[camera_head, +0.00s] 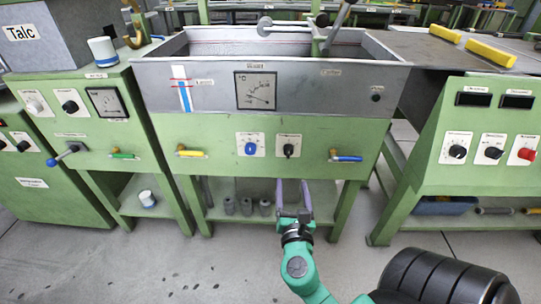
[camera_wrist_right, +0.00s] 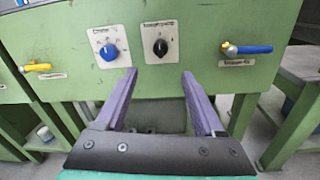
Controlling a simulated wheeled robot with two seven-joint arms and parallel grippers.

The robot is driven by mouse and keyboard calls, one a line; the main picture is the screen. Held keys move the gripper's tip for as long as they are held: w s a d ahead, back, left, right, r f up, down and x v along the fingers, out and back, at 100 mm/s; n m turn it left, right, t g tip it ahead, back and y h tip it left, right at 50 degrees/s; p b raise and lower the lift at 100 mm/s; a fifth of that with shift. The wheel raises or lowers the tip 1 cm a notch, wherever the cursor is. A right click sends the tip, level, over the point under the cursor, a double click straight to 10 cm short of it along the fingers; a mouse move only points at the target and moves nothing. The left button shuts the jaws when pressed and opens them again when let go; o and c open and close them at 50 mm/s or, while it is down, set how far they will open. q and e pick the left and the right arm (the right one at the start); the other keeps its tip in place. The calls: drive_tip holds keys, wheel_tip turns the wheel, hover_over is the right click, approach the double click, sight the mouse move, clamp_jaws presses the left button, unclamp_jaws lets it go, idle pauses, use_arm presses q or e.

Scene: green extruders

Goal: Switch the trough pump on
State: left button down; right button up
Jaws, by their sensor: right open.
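In the right wrist view the blue knob (camera_wrist_right: 109,52) is left and the black knob (camera_wrist_right: 160,47) is right, nearly centred between my fingers. The small labels are too blurred to read surely. My right gripper (camera_head: 293,184) is open and empty, below and in front of the panel, touching neither knob. My left gripper is out of view.
A yellow-handled valve (camera_head: 190,153) and a blue-handled valve (camera_head: 346,158) stick out beside the knobs. Grey cylinders (camera_head: 246,206) stand on the shelf below. A control cabinet (camera_head: 480,140) stands right, a Talc box (camera_head: 45,42) upper left. The floor in front is mostly open.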

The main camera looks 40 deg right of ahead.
sight(289, 156)
drive_tip(key=x, duration=1.3)
drive_tip(key=shift+w+d, duration=0.1)
drive_tip(key=shift+d, duration=0.2)
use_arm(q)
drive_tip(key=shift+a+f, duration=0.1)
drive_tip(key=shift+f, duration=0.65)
use_arm(e)
drive_tip(key=shift+f, duration=0.1)
clamp_jaws()
